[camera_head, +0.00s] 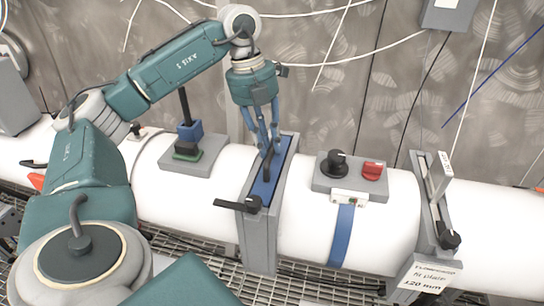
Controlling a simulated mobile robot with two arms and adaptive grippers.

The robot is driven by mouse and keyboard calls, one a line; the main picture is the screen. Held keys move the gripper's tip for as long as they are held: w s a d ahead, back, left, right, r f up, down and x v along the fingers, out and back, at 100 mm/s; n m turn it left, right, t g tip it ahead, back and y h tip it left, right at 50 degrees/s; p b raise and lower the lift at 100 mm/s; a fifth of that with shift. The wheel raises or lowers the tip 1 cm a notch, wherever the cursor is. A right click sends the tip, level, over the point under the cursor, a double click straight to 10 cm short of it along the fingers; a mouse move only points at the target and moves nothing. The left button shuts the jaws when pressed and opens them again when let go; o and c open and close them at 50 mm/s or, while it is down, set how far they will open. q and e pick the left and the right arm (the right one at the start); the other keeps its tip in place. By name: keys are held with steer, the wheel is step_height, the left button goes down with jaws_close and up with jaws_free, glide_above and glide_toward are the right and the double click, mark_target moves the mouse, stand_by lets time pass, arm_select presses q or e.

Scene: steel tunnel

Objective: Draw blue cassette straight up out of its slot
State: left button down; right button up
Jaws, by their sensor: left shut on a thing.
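The blue cassette (262,188) sits low in the slot of a grey upright frame (260,240) that straddles the white pipe; only its upper part shows between the frame's walls. My left gripper (268,152) points straight down from above, with its fingers closed at the top of the cassette. The fingers hide part of the cassette's top, and the frame hides its lower part. A black lever with a knob (238,205) is on the front of the frame. My right gripper is not in view.
Left of the frame, a grey plate (206,163) carries a blue-and-green block with a black post. To the right are a panel (322,181) with a black knob and red switch, and another grey frame (428,215) with a label. Loose cables hang on the wall behind.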

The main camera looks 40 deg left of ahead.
arm_select(q)
steer(key=shift+w+r, duration=0.1)
steer(key=shift+r, duration=0.2)
step_height(320, 180, up, 3)
steer(key=p, duration=0.3)
steer(key=shift+r+p, duration=0.2)
steer(key=shift+p, duration=0.1)
step_height(320, 180, up, 3)
steer(key=p, duration=0.3)
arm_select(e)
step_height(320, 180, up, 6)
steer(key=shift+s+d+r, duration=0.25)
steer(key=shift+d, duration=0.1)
arm_select(q)
steer(key=shift+r, duration=0.1)
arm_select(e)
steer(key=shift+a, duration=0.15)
